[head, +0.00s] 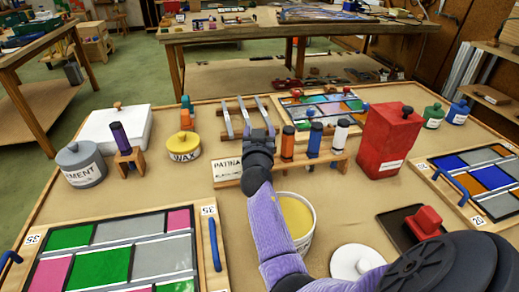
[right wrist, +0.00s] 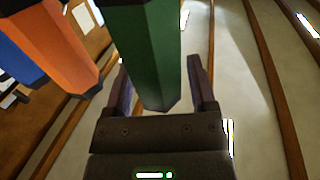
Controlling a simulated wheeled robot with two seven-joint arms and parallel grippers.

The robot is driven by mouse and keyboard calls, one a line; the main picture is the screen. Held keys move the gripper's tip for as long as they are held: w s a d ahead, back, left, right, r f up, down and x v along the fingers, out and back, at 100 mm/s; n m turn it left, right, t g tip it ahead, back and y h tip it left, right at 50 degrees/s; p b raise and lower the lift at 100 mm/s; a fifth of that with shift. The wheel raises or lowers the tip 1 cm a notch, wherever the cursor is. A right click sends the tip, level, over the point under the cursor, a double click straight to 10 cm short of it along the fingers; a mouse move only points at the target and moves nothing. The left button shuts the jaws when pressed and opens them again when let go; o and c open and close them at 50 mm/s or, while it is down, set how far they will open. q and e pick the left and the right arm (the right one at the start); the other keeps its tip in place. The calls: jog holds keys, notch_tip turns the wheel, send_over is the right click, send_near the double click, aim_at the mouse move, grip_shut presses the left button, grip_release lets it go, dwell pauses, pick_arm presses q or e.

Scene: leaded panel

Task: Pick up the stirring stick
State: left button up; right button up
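The patina rack (head: 226,169) holds upright orange (head: 287,142), blue (head: 314,140) and white (head: 340,135) handled tools in a row. A green hexagonal handle (right wrist: 147,50) stands between the fingers of my right gripper (right wrist: 160,90) in the right wrist view; the gripper hides it in the head view. The fingers are apart, with a visible gap on the right side of the handle. In the head view my right gripper (head: 258,138) is at the rack's left part. No label shows which tool is the stirring stick. My left gripper is out of view.
An open pot of yellow content (head: 298,214) stands beside my right forearm, with a white lid (head: 356,262) nearby. A red box (head: 388,140) stands right of the rack. A wax pot (head: 183,146) and a purple-handled tool (head: 122,138) in a stand are left.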

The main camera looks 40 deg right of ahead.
jog(key=shift+w+d+f, duration=0.1)
jog(key=shift+d+f, duration=0.05)
jog(key=shift+c, duration=1.1)
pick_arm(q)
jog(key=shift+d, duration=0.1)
pick_arm(e)
grip_shut()
